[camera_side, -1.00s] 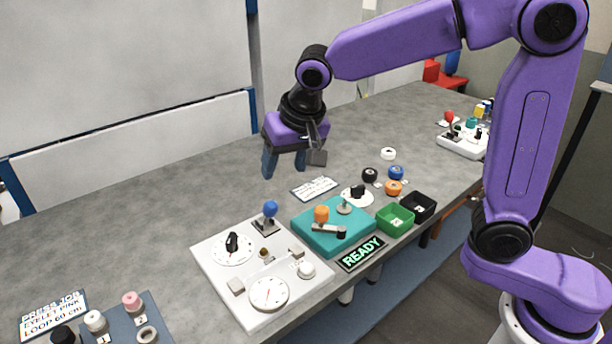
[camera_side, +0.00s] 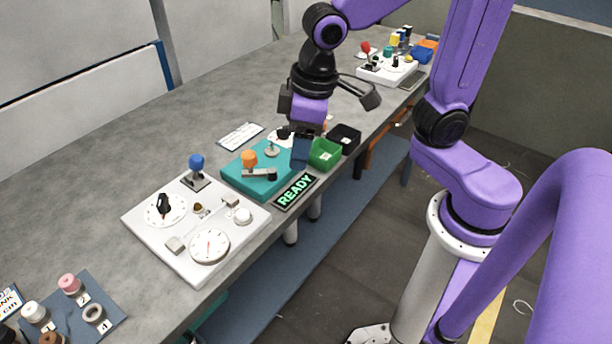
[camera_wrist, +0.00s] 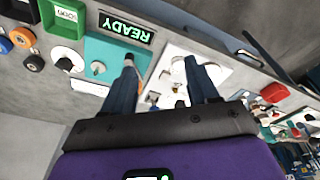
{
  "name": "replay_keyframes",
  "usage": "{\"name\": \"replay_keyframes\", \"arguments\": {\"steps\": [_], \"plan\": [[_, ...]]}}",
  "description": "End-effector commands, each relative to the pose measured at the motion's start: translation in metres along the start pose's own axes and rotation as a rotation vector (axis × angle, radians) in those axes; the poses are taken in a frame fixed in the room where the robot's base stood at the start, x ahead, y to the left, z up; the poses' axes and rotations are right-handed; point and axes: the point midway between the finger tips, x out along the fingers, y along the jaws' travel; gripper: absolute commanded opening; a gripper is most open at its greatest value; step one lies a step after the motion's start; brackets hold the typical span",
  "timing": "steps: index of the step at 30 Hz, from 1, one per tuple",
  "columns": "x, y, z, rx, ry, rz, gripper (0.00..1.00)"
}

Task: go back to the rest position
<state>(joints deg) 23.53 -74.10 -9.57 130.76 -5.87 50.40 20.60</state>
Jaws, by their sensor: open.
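My gripper (camera_side: 301,160) hangs with its fingers pointing down. In the side view it covers part of the gap between the teal box (camera_side: 236,176) and the green bin (camera_side: 325,153). In the wrist view, my gripper (camera_wrist: 160,65) has its two fingers spread apart, with nothing held between them. The teal box (camera_wrist: 98,47) and white panel (camera_wrist: 218,73) show beyond the fingers. The height above the table is hard to tell.
A lit READY sign (camera_side: 296,191) sits at the table's front edge. A black bin (camera_side: 346,137) stands beside the green bin. The white dial panel (camera_side: 150,233) has a blue-knobbed lever (camera_side: 197,163). Bare table (camera_side: 90,190) lies behind.

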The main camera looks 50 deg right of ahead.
Motion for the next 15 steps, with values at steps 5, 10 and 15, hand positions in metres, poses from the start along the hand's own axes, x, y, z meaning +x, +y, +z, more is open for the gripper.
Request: {"name": "replay_keyframes", "arguments": {"steps": [5, 10, 15], "plan": [[0.001, -0.002, 0.052, -0.170, -0.044, -0.026, 0.59], [0.002, -0.005, 0.099, -0.329, -0.082, -0.051, 0.59], [0.002, -0.007, 0.136, -0.449, -0.111, -0.072, 0.59]]}}
